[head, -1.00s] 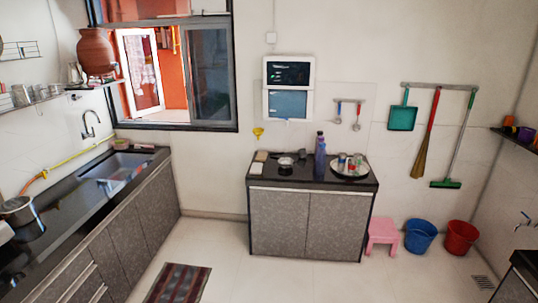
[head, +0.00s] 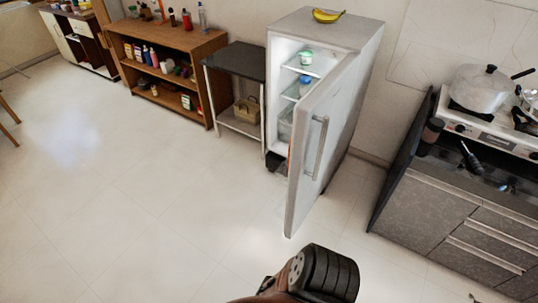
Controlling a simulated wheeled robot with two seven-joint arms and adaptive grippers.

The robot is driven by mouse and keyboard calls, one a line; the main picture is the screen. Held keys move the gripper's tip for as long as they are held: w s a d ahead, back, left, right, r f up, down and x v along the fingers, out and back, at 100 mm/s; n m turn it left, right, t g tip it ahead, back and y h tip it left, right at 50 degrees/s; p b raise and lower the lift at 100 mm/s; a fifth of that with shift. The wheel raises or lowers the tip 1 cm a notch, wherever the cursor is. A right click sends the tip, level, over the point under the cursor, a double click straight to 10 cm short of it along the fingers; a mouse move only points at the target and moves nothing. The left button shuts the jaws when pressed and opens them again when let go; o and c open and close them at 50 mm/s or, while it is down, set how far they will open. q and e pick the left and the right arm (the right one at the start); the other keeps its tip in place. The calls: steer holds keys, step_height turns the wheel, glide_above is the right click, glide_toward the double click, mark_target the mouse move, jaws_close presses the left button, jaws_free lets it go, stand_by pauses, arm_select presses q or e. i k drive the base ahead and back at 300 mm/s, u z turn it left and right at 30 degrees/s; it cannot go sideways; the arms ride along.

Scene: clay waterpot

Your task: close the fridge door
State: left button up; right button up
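The white fridge (head: 345,32) stands against the wall, right of centre in the head view. Its door (head: 303,190) is open and swung out toward me, with the outer face turned to the right. A long vertical handle (head: 317,150) is on that outer face. Lit shelves (head: 300,70) with a few items show inside, left of the door; the door hides part of the interior. A brown and black link of my arm shows at the bottom edge, below and apart from the door. No gripper fingers show for either arm.
A banana (head: 328,15) lies on the fridge top. Left of the fridge stand a small dark-topped table (head: 236,60) and a wooden shelf unit (head: 200,52). A counter (head: 430,215) with a stove and pot (head: 484,92) stands at the right. The floor in front and left is clear.

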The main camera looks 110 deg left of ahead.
mark_target(318, 118)
steer(key=u, duration=2.2)
